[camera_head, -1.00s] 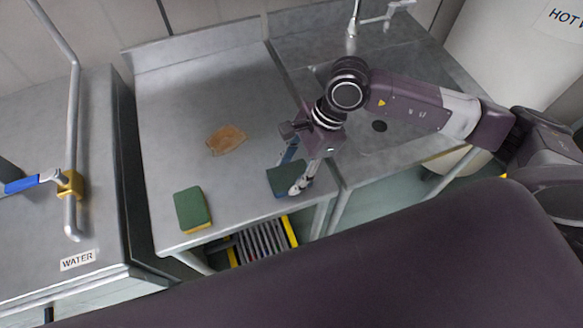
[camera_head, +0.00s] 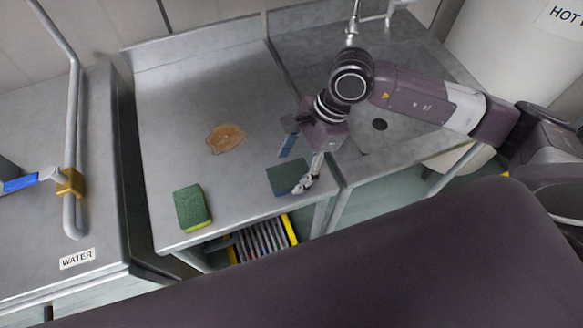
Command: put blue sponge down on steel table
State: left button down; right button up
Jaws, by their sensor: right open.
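The blue sponge (camera_head: 285,179), dark teal-blue on top, lies on the steel table (camera_head: 185,105) near its front right edge. My right gripper (camera_head: 298,164) is open above and at the right side of the sponge. One fingertip is over the table behind the sponge. The other is at the sponge's right end, and I cannot tell whether it touches. My left gripper is not in view.
A green and yellow sponge (camera_head: 191,207) lies at the table's front left. A brown stain (camera_head: 226,138) is on the middle of the table. A sink (camera_head: 408,128) adjoins on the right. A rack with yellow sides (camera_head: 262,241) stands below the front edge.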

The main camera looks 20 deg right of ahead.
jog(key=b+v, duration=0.2)
jog(key=v, duration=0.8)
jog(key=shift+r+b, duration=0.3)
jog(key=shift+r, duration=0.1)
jog(key=shift+d, duration=0.15)
